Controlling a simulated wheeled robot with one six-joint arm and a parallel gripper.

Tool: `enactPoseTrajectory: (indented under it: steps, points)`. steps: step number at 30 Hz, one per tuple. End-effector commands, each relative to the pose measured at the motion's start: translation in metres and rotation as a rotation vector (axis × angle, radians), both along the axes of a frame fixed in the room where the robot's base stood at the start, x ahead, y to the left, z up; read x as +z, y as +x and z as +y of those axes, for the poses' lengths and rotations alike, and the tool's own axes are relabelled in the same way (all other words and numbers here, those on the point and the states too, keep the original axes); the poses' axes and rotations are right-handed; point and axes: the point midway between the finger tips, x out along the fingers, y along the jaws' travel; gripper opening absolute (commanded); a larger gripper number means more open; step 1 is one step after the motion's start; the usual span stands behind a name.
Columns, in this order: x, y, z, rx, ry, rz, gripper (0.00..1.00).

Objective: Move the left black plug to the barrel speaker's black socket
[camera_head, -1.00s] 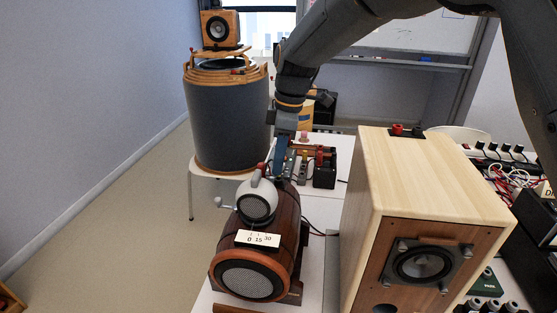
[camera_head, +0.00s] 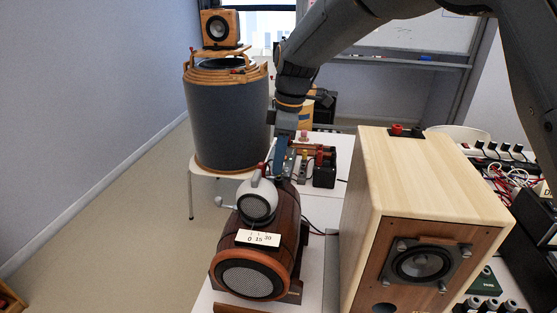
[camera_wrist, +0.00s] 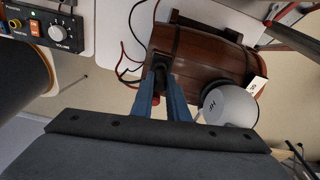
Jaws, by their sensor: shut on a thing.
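The barrel speaker (camera_head: 288,232), dark brown wood with a grey round grille, lies on the white table in the head view. It also shows in the wrist view (camera_wrist: 205,50). My gripper (camera_head: 281,172) is at its far end, pointing down. In the wrist view my gripper (camera_wrist: 160,85) has its blue fingers shut on the black plug (camera_wrist: 160,66), at the barrel's left end. I cannot tell whether the plug is in the black socket; the fingers and the barrel hide that spot. A small red part (camera_wrist: 156,100) shows between the fingers.
A white ball speaker (camera_head: 256,203) sits on top of the barrel, close to my gripper. A large pale wood speaker (camera_head: 440,180) stands to the right. A grey drum-shaped speaker (camera_head: 228,120) stands behind left. A black volume box (camera_wrist: 55,28) and loose cables lie nearby.

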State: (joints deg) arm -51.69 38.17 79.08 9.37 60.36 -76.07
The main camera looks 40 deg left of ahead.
Motion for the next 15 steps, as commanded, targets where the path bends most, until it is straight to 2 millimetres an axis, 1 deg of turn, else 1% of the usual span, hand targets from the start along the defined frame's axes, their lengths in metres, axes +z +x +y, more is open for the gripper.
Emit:
enactPoseTrajectory:
  steps: [15]
  points:
    - [-0.0064,0.0001,0.0001,0.0,0.0,0.0,0.0]
